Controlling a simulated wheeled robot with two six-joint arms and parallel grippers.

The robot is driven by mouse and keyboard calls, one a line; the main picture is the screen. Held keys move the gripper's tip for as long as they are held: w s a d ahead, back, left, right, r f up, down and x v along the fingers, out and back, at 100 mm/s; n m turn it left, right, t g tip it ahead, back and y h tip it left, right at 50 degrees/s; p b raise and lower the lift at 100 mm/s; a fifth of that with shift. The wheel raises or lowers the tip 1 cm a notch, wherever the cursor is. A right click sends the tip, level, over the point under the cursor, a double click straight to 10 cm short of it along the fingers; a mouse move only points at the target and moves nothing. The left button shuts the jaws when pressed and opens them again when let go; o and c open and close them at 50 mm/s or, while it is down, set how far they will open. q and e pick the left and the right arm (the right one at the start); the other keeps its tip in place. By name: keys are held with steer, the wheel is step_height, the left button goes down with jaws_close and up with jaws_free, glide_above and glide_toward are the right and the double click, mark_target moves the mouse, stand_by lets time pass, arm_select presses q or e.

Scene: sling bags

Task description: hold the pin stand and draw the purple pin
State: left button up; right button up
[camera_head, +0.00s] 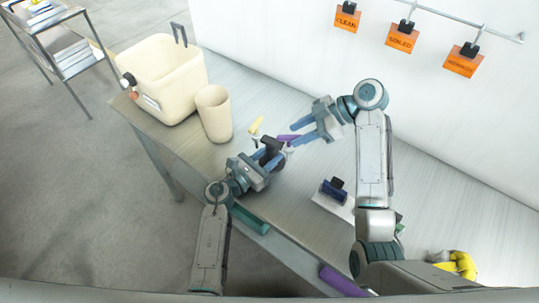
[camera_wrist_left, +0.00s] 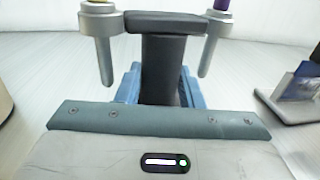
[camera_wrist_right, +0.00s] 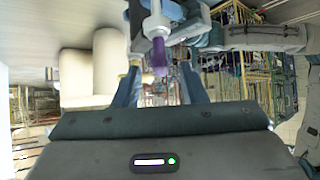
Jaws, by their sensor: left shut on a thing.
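The dark pin stand (camera_head: 272,145) is above the table near its front edge. Its dark central block (camera_wrist_left: 172,65) sits between the blue fingers of my left gripper (camera_head: 269,160), which is shut on it. Grey sockets flank the block on both sides in the left wrist view. The purple pin (camera_head: 287,138) is in the right-hand socket (camera_wrist_left: 213,45), with a yellow pin (camera_head: 257,125) on the other side. My right gripper (camera_head: 299,136) is open beside the purple pin. In the right wrist view the purple pin (camera_wrist_right: 159,55) shows between its spread fingers.
A cream cup (camera_head: 214,115) and a cream bin (camera_head: 165,80) stand at the table's left. A dark blue item on a white base (camera_head: 334,190) lies to the right. Orange tags (camera_head: 402,38) hang on the wall. The back of the table (camera_head: 270,100) is clear.

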steer(key=shift+x, duration=1.15)
jaws_close()
steer(key=o, duration=0.7)
jaws_free()
steer(key=shift+r, duration=3.5)
